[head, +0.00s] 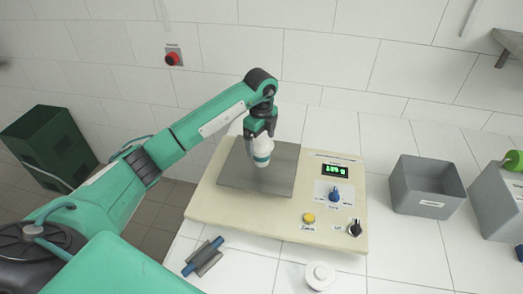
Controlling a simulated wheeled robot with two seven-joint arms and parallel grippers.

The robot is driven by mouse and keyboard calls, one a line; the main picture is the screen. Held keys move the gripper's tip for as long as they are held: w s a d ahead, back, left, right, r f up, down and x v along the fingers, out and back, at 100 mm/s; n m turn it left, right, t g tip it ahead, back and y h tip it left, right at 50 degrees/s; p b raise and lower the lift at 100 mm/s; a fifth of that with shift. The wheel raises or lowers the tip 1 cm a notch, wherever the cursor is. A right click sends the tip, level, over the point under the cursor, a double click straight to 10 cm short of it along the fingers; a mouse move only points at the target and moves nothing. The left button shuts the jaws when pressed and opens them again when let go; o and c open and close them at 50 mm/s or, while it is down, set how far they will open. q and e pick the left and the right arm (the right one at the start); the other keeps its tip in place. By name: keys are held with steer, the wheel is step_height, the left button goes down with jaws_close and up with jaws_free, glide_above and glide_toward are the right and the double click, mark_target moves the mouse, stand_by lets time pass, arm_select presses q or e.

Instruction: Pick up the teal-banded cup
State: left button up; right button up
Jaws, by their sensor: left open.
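The teal-banded cup (262,147) is white with a teal band and stands on the grey metal plate (233,174) of a cream-coloured machine. My left gripper (260,134) points down over the cup from above. Its fingers are open and sit around or just beside the cup's upper part; contact cannot be told. The fingers hide the top of the cup. My right gripper is not in view.
The machine's panel has a green display (335,170), a blue knob (335,195), a yellow button (308,218) and a black knob (355,228). A grey bin (425,187) stands right. A white round item (320,276) and a blue-grey item (204,257) lie in front.

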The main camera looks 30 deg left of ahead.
arm_select(q)
step_height(320, 180, down, 3)
steer(key=shift+p, duration=0.65)
steer(key=shift+f, duration=0.25)
steer(key=shift+w, duration=0.1)
steer(key=c, duration=1.2)
steer(key=shift+r, duration=0.1)
steer(key=shift+r+b, duration=0.3)
steer(key=shift+r, duration=0.2)
step_height(320, 180, up, 8)
steer(key=b, duration=0.2)
steer(key=shift+b, duration=0.4)
step_height(320, 180, up, 11)
